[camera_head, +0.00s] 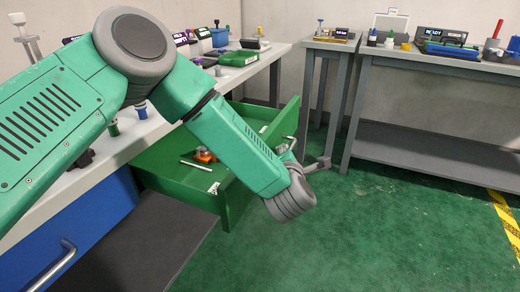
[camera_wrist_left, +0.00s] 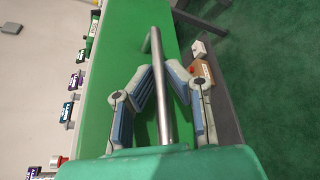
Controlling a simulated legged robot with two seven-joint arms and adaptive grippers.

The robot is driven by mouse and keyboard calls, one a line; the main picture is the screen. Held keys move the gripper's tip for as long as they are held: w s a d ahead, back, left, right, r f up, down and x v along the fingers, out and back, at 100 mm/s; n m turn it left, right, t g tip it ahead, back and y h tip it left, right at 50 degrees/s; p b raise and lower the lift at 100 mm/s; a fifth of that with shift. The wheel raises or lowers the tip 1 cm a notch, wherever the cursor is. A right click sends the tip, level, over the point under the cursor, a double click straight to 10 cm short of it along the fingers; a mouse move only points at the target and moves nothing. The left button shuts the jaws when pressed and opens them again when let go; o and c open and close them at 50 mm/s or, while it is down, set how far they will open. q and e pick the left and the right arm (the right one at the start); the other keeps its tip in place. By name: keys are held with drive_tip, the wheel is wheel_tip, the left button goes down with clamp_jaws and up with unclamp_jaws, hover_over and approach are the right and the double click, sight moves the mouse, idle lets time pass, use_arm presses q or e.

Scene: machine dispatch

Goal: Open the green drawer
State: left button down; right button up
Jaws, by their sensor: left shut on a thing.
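The green drawer (camera_head: 178,186) stands pulled out from under the worktable on the left, with its inside showing. My left arm crosses in front of it in the head view and hides part of it. My left gripper (camera_head: 304,160) is at the outer side of the drawer's front, mostly hidden behind my wrist. In the left wrist view, my left gripper (camera_wrist_left: 158,88) has its two fingers on either side of the metal bar handle (camera_wrist_left: 155,45) and is shut on it. The handle runs along the green front. My right gripper is not in view.
An orange part (camera_head: 205,155) and a light rod (camera_head: 196,165) lie in the drawer. A blue drawer (camera_head: 75,235) is at the lower left. A grey table (camera_head: 440,70) with several items stands at the back right. Green floor (camera_head: 380,230) is clear at right.

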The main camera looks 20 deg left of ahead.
use_arm(q)
drive_tip(key=d, duration=0.7)
drive_tip(key=shift+s+d+f, duration=0.15)
drive_tip(key=shift+s+d, duration=0.2)
drive_tip(key=shift+s, duration=0.05)
drive_tip(key=c, duration=1.6)
unclamp_jaws()
drive_tip(key=v, duration=1.1)
drive_tip(key=shift+s, duration=0.4)
